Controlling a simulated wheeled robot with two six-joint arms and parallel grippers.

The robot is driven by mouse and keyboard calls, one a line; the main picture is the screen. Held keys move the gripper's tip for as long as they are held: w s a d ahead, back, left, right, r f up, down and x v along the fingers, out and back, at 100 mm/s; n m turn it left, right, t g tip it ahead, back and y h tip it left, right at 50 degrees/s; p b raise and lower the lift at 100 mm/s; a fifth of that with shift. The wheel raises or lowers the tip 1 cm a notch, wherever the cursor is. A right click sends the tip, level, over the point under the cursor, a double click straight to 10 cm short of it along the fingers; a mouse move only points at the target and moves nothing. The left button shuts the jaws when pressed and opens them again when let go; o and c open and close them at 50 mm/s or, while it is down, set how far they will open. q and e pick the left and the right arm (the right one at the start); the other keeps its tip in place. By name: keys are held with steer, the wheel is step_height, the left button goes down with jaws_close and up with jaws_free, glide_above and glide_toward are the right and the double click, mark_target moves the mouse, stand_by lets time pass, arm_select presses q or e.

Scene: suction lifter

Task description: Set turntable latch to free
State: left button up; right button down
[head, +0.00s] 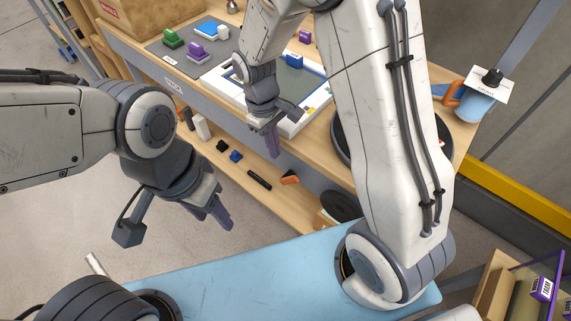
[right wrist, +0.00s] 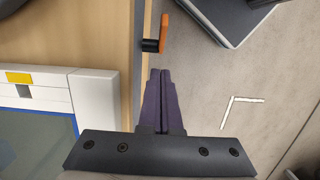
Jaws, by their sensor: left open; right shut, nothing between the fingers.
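An orange lever on a short black stub (right wrist: 164,33) sticks out from the bench's front edge in the right wrist view. It looks like the turntable latch; no label on it is readable. In the head view an orange piece (head: 290,180) shows below the bench edge. The black turntable (head: 340,145) is mostly hidden behind my right arm. My right gripper (head: 275,152) is shut and empty in front of the bench edge; in the right wrist view its fingertips (right wrist: 160,72) point at the lever, a short gap away. My left gripper (head: 217,222) is open and empty over the floor.
A white-framed panel (right wrist: 100,98) lies on the bench beside my right gripper. Green, purple and blue blocks stand on a grey mat (head: 165,50). Small items lie on the lower shelf (head: 245,195).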

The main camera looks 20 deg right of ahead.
mark_target(287, 177)
steer(key=s+f, duration=0.1)
steer(key=s+d+f, duration=0.1)
steer(key=f, duration=0.1)
steer(key=s+d+f, duration=0.1)
steer(key=shift+s+f, duration=0.1)
steer(key=shift+f, duration=0.15)
